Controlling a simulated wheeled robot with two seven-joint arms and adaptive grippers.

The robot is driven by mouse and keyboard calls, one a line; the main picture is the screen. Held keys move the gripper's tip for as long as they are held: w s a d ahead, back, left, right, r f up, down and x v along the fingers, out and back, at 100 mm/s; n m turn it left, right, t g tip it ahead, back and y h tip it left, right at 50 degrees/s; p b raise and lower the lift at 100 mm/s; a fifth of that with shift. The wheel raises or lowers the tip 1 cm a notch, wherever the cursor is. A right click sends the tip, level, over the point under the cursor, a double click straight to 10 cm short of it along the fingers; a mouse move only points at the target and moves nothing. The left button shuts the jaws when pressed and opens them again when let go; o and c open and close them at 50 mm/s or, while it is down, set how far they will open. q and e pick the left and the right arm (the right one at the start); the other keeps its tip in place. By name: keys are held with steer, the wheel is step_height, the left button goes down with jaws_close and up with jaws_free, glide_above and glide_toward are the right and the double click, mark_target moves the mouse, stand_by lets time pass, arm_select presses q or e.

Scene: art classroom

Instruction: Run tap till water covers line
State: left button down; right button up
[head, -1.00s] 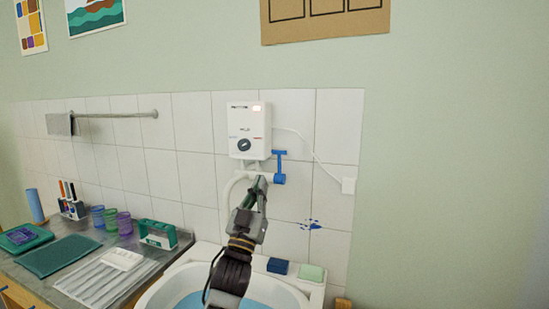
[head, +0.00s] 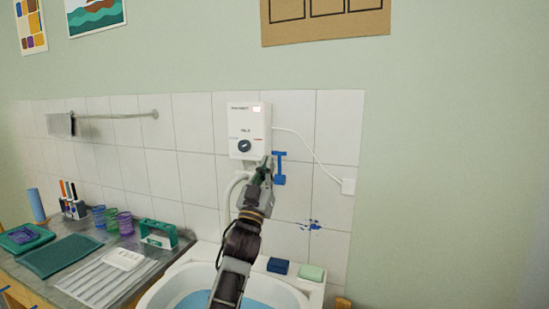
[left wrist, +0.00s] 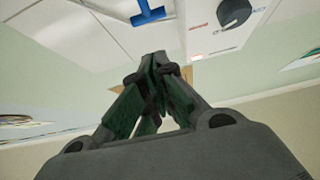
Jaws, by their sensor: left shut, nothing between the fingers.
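The blue tap handle (head: 280,168) sits under the white water heater (head: 246,131) on the tiled wall; it also shows in the left wrist view (left wrist: 149,12). A curved white spout (head: 229,192) hangs below the heater, partly hidden by my arm. The white basin (head: 158,298) below has blue water (head: 262,291) in it. No fill line is visible. My left gripper (head: 265,166) is shut and empty, just left of the blue handle and below the heater. The left wrist view shows its fingertips (left wrist: 158,62) together, apart from the handle. My right gripper is out of view.
A blue block (head: 278,265) and a pale green block (head: 312,272) lie on the basin's back rim. A counter on the left holds cups (head: 111,219), a green rack (head: 158,234) and a green mat (head: 62,256).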

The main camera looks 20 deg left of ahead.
mark_target(276, 154)
arm_select(q)
steer(key=w+r, duration=0.1)
steer(key=w, duration=0.5)
steer(key=shift+r, duration=0.25)
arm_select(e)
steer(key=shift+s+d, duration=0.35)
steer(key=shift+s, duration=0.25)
arm_select(q)
steer(key=shift+w+d, duration=0.1)
steer(key=shift+w, duration=0.05)
steer(key=shift+p, duration=0.35)
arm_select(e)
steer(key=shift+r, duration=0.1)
arm_select(q)
steer(key=shift+w+r+g+p, duration=0.25)
steer(key=shift+w+g+p, duration=0.4)
steer(key=shift+p, duration=1.2)
steer(key=shift+w+p, duration=0.2)
steer(key=shift+p, duration=0.3)
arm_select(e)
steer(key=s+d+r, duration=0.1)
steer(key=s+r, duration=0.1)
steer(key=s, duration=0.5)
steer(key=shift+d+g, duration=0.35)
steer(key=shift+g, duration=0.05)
